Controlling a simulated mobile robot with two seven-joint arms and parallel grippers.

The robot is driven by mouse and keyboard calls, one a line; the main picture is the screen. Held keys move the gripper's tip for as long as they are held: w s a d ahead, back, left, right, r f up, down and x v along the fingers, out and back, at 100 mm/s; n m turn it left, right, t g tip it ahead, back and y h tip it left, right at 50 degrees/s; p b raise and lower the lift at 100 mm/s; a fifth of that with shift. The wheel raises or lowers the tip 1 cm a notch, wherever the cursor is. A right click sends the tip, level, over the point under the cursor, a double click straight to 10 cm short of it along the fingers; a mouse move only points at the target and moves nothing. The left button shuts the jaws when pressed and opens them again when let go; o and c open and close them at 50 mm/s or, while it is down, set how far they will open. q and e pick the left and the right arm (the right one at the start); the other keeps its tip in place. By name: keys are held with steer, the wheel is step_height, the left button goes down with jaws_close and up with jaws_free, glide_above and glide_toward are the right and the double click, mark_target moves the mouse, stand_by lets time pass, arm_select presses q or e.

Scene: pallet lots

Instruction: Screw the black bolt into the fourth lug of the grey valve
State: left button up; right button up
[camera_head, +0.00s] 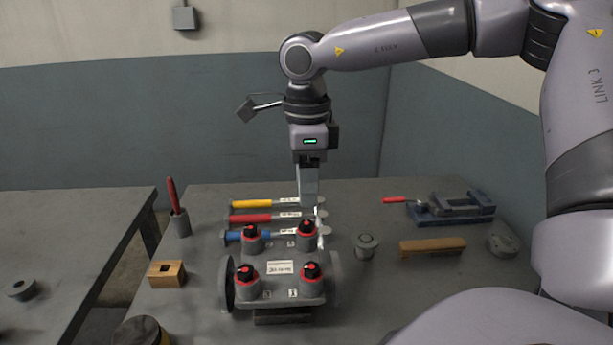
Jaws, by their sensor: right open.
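The grey valve (280,291) lies on the table with a round flange at each side and a white label on its middle. Its several lugs each carry a black bolt head with a red ring: back left (251,233), back right (307,229), front left (247,274) and front right (311,271). The number marks by the lugs are too small to read. My right gripper (308,203) points down, open, above and behind the back right bolt; its fingers overlap in this view. Nothing shows between them. My left gripper is out of view.
Wrenches with yellow (252,204), red (251,218) and blue (234,236) handles lie behind the valve. A wooden block (160,281) and a holder (180,226) with a red-handled tool stand left. A grey knobbed part (366,252), a brush (432,246) and a blue vise (452,213) are right.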

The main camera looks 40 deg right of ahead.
mark_target(306, 223)
step_height(306, 223, down, 6)
steer(key=b, duration=0.4)
steer(key=shift+f, duration=0.15)
steer(key=shift+f+b, duration=0.2)
steer(key=shift+b, duration=0.25)
steer(key=shift+f, duration=0.1)
jaws_close()
steer(key=shift+f+m+b, duration=0.2)
steer(key=shift+m+b, duration=0.6)
steer(key=shift+m, duration=0.1)
steer(key=shift+m+b, duration=0.35)
steer(key=shift+m, duration=0.35)
steer(key=shift+m+b, duration=0.6)
steer(key=shift+m, duration=0.6)
steer(key=m+b, duration=0.1)
steer(key=m, duration=0.3)
steer(key=shift+b, duration=0.3)
steer(key=m+b, duration=0.2)
steer(key=m, duration=0.8)
steer(key=shift+r+m, duration=0.1)
steer(key=shift+m, duration=0.2)
steer(key=m, duration=0.4)
steer(key=shift+b, duration=0.35)
